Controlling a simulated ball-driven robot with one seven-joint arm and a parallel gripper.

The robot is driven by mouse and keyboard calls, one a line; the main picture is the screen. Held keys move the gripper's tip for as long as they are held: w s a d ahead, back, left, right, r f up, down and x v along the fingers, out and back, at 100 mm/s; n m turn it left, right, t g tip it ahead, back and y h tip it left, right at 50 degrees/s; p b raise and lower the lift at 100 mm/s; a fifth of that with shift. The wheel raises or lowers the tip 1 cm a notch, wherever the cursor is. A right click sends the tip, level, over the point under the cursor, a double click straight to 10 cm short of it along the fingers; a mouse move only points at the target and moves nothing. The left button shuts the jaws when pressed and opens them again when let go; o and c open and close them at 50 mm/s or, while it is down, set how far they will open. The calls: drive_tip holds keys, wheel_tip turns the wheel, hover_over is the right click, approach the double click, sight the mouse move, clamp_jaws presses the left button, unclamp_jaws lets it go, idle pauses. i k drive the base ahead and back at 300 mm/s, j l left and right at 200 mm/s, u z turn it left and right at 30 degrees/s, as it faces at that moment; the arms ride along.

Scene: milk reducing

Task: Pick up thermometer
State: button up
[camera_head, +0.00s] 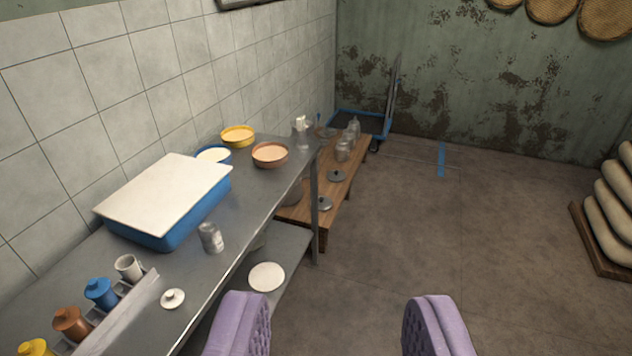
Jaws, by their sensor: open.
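My gripper (338,326) shows at the bottom of the view as two purple padded fingers set wide apart. It is open, with only floor visible between the fingers. I cannot make out a thermometer for certain. A long steel table (262,218) runs along the tiled wall, to the left of and beyond my gripper. A small pale object (301,127) stands near the table's far end, too small to identify.
A blue tub (180,222), a grey can (211,238), a rack of coloured canisters (118,318) and several bowls (270,154) crowd the steel table. A wooden table (328,194) and a trolley (391,105) stand beyond. Sacks (608,205) lie at right; the middle floor is clear.

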sight(302, 120)
drive_tip(key=i+j+z, duration=0.1)
drive_tip(key=i+j, duration=0.9)
drive_tip(key=i+l+u, duration=0.5)
drive_tip(key=i+l, duration=0.65)
drive_tip(key=i+l+u, duration=0.15)
drive_tip(key=i+l, duration=0.55)
drive_tip(key=i, duration=0.2)
drive_tip(key=i+l+u, duration=0.1)
drive_tip(key=i+l, duration=0.7)
drive_tip(key=i, duration=0.1)
